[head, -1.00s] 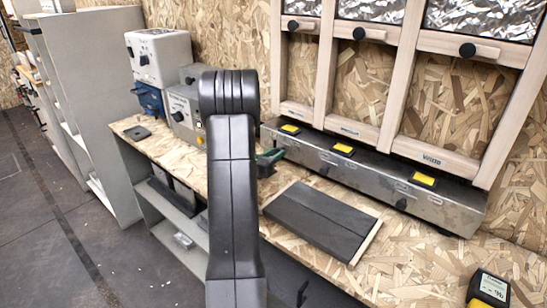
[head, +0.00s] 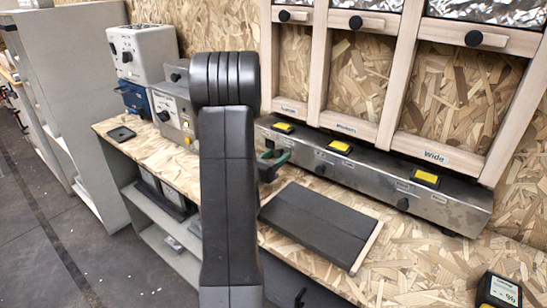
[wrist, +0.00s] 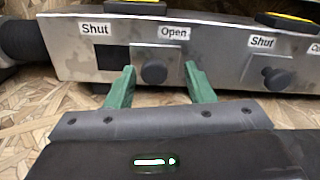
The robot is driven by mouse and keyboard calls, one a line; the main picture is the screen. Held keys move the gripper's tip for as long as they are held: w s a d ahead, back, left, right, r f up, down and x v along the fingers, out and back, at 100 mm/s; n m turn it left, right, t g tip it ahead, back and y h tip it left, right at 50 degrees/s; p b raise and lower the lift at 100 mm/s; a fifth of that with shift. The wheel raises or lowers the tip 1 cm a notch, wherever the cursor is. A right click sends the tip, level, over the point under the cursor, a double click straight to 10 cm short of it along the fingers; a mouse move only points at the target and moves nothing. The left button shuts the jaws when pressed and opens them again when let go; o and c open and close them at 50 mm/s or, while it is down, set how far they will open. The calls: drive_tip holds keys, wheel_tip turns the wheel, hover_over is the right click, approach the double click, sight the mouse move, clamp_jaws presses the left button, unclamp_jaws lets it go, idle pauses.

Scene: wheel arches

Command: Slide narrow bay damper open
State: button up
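The narrow bay damper is the leftmost one on the metal duct (head: 455,205), below the narrowest wooden bay. Its dark knob (wrist: 154,73) shows in the wrist view just under the "Open" label (wrist: 173,33). A dark slot opening (wrist: 114,57) lies to the knob's left, below the "Shut" label (wrist: 95,29). My gripper (wrist: 160,67) is open, with one green finger on each side of the knob and visible gaps between. In the head view my gripper (head: 274,163) is partly hidden behind my arm, which also hides the knob.
The middle damper knob (head: 320,170) sits right of my gripper, under its "Shut" label in the wrist view. The wide bay's knob (head: 403,204) is farther right. A dark flat panel (head: 318,225) lies on the bench in front. A yellow-black meter (head: 499,292) stands lower right.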

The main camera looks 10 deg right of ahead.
drive_tip(key=v, duration=1.3)
drive_tip(key=shift+s+a+b, duration=0.2)
drive_tip(key=shift+a+b, duration=0.1)
drive_tip(key=shift+a, duration=0.05)
drive_tip(key=x, duration=1.3)
drive_tip(key=shift+w+d+p, duration=0.3)
